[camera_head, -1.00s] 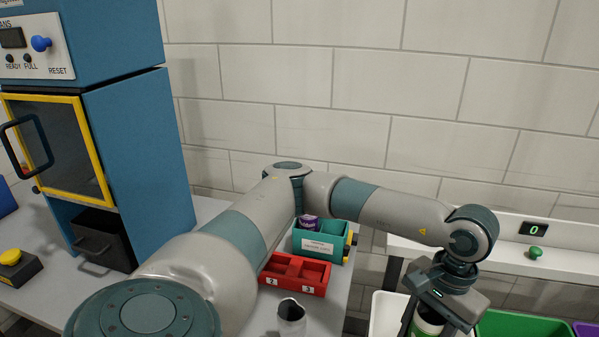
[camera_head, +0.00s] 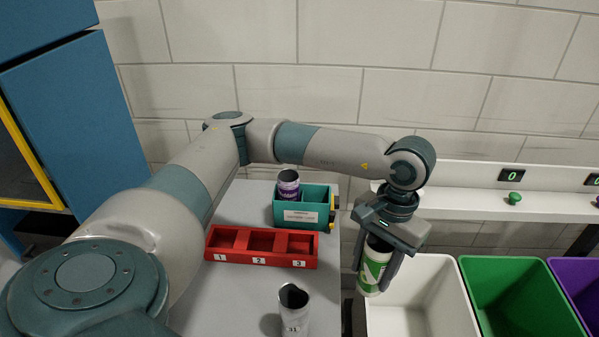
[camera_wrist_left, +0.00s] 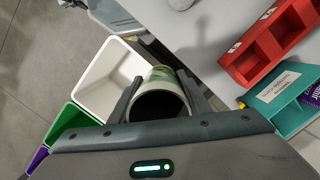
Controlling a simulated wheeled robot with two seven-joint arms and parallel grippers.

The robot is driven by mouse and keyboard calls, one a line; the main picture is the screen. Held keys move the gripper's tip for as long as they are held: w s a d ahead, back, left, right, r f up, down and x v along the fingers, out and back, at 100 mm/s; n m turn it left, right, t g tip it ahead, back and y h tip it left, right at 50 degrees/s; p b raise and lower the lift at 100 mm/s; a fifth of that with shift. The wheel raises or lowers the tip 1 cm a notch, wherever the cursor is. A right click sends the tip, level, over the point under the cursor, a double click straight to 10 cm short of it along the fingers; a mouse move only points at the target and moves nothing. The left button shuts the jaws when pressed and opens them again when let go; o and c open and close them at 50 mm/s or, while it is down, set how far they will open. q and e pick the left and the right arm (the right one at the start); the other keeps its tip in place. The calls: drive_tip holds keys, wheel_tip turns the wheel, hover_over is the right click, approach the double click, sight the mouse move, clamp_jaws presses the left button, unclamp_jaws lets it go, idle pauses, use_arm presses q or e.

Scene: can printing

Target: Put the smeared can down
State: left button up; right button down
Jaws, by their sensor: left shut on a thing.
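My left gripper (camera_head: 373,272) is shut on a green and white can (camera_head: 372,268). It holds the can upright, near the left edge of the white bin (camera_head: 452,284) in the head view. In the left wrist view the can (camera_wrist_left: 161,84) shows its dark open top between the fingers, with the white bin (camera_wrist_left: 93,78) beside it. I cannot make out a smear on its visible side. My right gripper is not in view.
A pale can (camera_head: 295,310) stands on the grey table. A red rack (camera_head: 261,262) has empty numbered slots. A teal box (camera_head: 322,226) holds a purple can (camera_head: 288,186). Green (camera_head: 520,300) and purple (camera_head: 580,290) bins stand at right, below a shelf with a green button (camera_head: 515,198).

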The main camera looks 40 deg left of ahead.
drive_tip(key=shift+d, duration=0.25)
use_arm(q)
drive_tip(key=shift+w+a+r+n, duration=0.1)
drive_tip(key=shift+w+r+n, duration=0.05)
drive_tip(key=shift+w+n, duration=0.3)
drive_tip(key=shift+w+a+r+n, duration=0.1)
drive_tip(key=shift+w+n, duration=0.2)
drive_tip(key=shift+n, duration=0.25)
drive_tip(key=w+a+r+n+t+b, duration=0.1)
drive_tip(key=w+a+r+n, duration=0.4)
drive_tip(key=n, duration=1.1)
drive_tip(key=w+a+r+n+t, duration=0.2)
drive_tip(key=w+a+r+n, duration=0.4)
drive_tip(key=n, duration=1.1)
drive_tip(key=shift+w+a+t+b, duration=0.35)
drive_tip(key=shift+w+a, duration=1.1)
drive_tip(key=shift+w, duration=0.45)
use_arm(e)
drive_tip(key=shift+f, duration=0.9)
use_arm(q)
drive_tip(key=shift+f, duration=0.15)
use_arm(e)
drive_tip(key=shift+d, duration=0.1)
